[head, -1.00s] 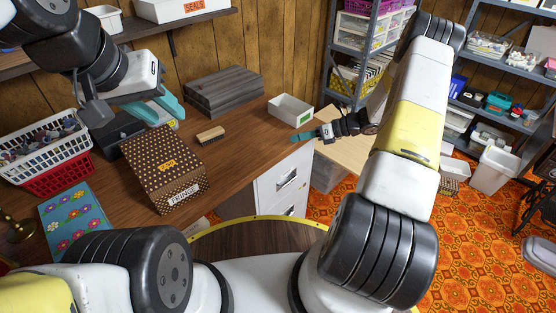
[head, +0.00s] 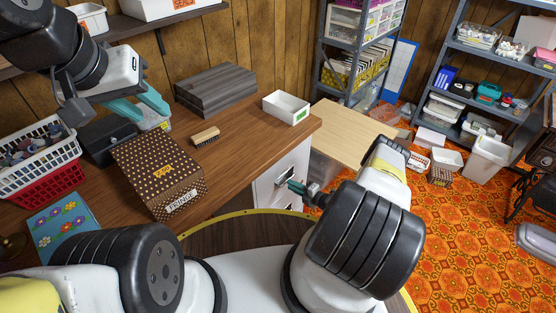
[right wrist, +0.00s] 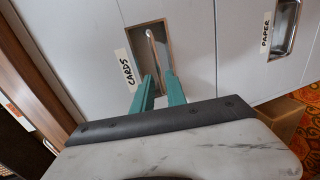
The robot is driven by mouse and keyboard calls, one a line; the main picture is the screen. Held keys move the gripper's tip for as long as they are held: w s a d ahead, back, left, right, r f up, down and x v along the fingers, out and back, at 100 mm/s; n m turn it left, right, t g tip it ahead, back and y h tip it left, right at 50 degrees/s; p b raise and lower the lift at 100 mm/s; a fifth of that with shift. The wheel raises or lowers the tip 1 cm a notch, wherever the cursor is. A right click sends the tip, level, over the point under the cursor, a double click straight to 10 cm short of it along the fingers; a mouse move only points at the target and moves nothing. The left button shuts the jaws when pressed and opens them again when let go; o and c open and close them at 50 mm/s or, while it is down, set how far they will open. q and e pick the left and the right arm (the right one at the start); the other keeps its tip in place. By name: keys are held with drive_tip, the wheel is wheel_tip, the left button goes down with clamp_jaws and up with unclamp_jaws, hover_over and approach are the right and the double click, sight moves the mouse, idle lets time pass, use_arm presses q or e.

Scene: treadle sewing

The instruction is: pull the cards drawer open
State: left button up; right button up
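The cards drawer (right wrist: 82,48) is a pale grey front with a "CARDS" label and a recessed bar handle (right wrist: 153,48). It looks shut. In the head view the white drawer cabinet (head: 268,188) stands under the desk's right end. My right gripper (right wrist: 160,76) points at the recess with its teal fingers apart, one on each side of the bar's lower end; I cannot tell whether they touch it. In the head view the right gripper (head: 292,187) is close to the upper drawer's handle. My left gripper (head: 150,110) is open above the desk's left part, near a small clear container.
A "PAPER" drawer (right wrist: 253,62) adjoins the cards drawer. The desk (head: 235,150) holds a brown fringe box (head: 160,175), a brush (head: 205,136), a grey box (head: 215,90) and a white tray (head: 287,106). A low pale wooden surface (head: 350,130) lies right of the cabinet.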

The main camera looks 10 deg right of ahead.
drive_tip(key=shift+x, duration=2.3)
drive_tip(key=shift+r, duration=0.1)
clamp_jaws()
